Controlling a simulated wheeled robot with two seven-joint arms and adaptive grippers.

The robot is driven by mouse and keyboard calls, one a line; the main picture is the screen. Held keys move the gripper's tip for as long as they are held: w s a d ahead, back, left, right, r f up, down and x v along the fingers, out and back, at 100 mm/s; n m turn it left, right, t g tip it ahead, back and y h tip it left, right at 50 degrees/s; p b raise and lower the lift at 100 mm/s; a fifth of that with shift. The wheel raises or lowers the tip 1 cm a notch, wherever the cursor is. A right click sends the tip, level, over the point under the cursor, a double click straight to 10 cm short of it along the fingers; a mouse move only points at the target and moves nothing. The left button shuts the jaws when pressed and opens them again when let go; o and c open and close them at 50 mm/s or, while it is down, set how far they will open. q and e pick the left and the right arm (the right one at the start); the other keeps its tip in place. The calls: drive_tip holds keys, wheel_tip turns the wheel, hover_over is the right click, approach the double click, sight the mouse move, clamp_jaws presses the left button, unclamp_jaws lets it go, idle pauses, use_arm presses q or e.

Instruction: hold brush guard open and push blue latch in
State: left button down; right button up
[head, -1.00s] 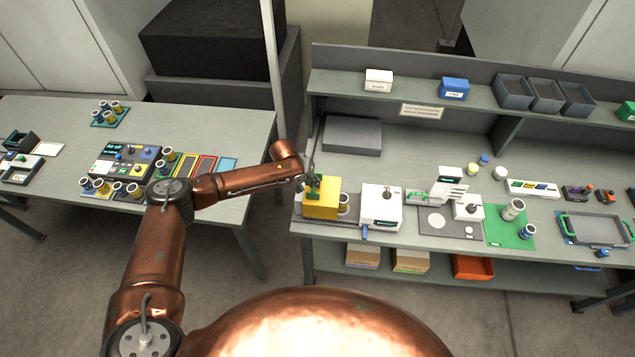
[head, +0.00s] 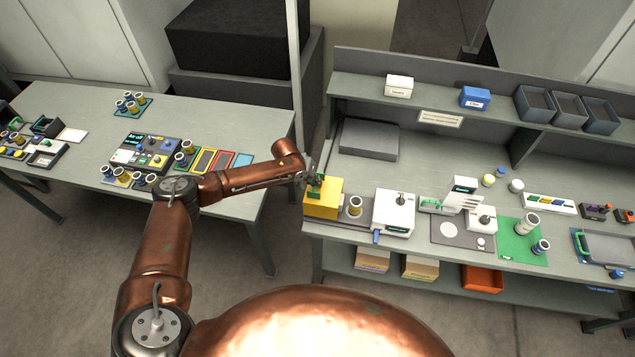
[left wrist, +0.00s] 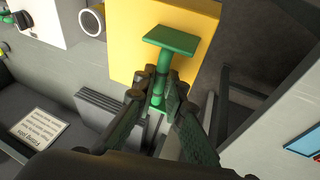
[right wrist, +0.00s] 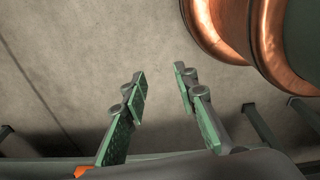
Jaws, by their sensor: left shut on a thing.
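The yellow brush guard (head: 322,204) sits at the left end of the right bench, with a green T-shaped handle (left wrist: 170,42) on it. My left gripper (head: 311,182) is shut on the green handle's stem; in the left wrist view the fingers (left wrist: 160,92) close around it. A white machine (head: 394,208) with a dark knob stands to the right of the guard, apart from it. The blue latch (head: 376,238) sticks out at the machine's front left. My right gripper (right wrist: 162,82) is open and empty above the floor, outside the head view.
A cup (head: 355,206) stands uncovered between guard and machine. A grey fixture (head: 436,227) and green mat (head: 515,250) lie further right. A grey slab (head: 369,140) lies behind. Floor in front of the bench is clear.

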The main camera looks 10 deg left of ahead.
sight(376, 237)
drive_tip(key=shift+c, duration=0.3)
